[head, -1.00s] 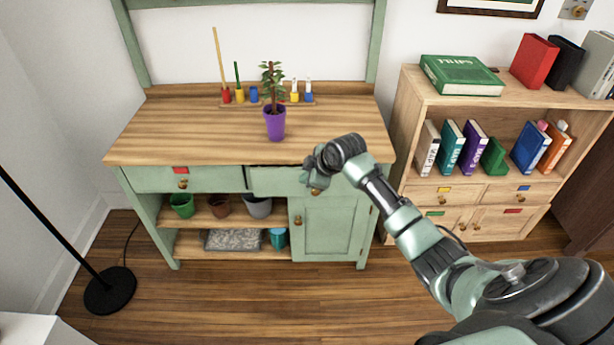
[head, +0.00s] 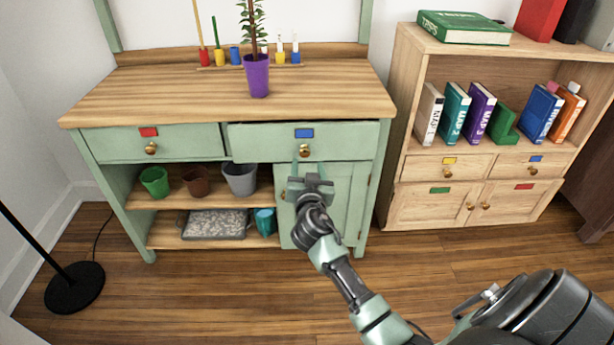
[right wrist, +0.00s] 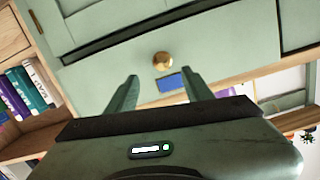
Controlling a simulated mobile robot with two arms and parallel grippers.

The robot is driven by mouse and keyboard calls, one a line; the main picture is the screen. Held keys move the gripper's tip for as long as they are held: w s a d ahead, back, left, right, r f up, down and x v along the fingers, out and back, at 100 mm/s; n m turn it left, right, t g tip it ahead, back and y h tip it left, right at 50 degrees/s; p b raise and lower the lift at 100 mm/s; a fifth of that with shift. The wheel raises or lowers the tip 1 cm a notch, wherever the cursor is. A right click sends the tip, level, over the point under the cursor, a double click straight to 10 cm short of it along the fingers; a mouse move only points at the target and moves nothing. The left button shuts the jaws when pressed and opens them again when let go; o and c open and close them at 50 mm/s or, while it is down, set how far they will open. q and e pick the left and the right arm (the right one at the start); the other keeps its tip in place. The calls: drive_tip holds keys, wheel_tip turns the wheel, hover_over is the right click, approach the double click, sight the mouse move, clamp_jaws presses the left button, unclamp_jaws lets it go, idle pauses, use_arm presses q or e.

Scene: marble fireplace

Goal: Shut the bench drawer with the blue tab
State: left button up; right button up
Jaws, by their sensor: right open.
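The bench drawer (head: 260,143) with the blue tab (head: 304,133) is the right one under the wooden top. It stands slightly out from the green bench (head: 368,190). Its brass knob (head: 304,151) sits below the tab. My right gripper (head: 308,168) is open and empty just below and in front of the knob. In the right wrist view the knob (right wrist: 162,61) and blue tab (right wrist: 169,84) show upside down, ahead of and between the spread fingers of my right gripper (right wrist: 160,77). Contact with the drawer cannot be told. My left gripper is out of view.
The left bench drawer (head: 195,141) with the red tab (head: 148,132) is closed. A purple potted plant (head: 257,75) stands on the bench top. A bookcase (head: 405,130) stands to the right, a black floor lamp (head: 75,287) to the left. Wooden floor in front is clear.

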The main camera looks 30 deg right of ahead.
sight(305, 154)
drive_tip(key=shift+m+t, duration=0.5)
drive_tip(key=shift+m, duration=0.2)
drive_tip(key=x, duration=0.2)
drive_tip(key=b+x, duration=0.1)
drive_tip(key=x, duration=0.2)
drive_tip(key=shift+w+d+f+b, duration=0.1)
drive_tip(key=shift+w+f+b, duration=0.2)
drive_tip(key=shift+w+f, duration=0.1)
drive_tip(key=shift+w+d, duration=0.2)
drive_tip(key=shift+w, duration=0.15)
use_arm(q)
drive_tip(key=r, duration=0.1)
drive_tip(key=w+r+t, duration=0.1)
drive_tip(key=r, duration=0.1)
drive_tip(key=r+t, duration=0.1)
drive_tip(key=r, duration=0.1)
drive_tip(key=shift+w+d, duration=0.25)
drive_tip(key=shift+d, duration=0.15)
use_arm(e)
clamp_jaws()
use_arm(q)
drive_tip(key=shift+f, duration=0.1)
use_arm(e)
drive_tip(key=shift+h, duration=0.3)
